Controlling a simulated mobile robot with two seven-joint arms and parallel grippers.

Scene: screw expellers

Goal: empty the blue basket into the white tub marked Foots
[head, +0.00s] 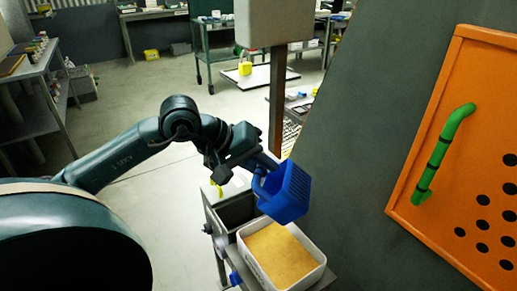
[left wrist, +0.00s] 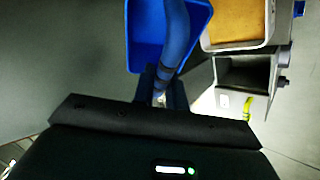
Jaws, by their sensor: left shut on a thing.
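My left gripper (head: 259,168) is shut on the handle of the blue basket (head: 287,193). The basket hangs tilted in the air above the back of the white tub (head: 317,279). The tub holds a flat tan-yellow mass; no marking on it is readable. In the left wrist view, the basket (left wrist: 143,50) is at top centre, with its blue handle (left wrist: 175,35) running down to my fingers. The part of its inside that shows there is plain blue. The tub (left wrist: 207,47) is at upper right, beside the basket in that view. My right gripper does not show.
An open grey metal bin (head: 237,212) adjoins the tub; it also shows in the left wrist view (left wrist: 245,88). An orange panel (head: 412,165) with a green handle (head: 441,150) stands at right. Shelves (head: 38,90) are at far left. The floor at left is mostly clear.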

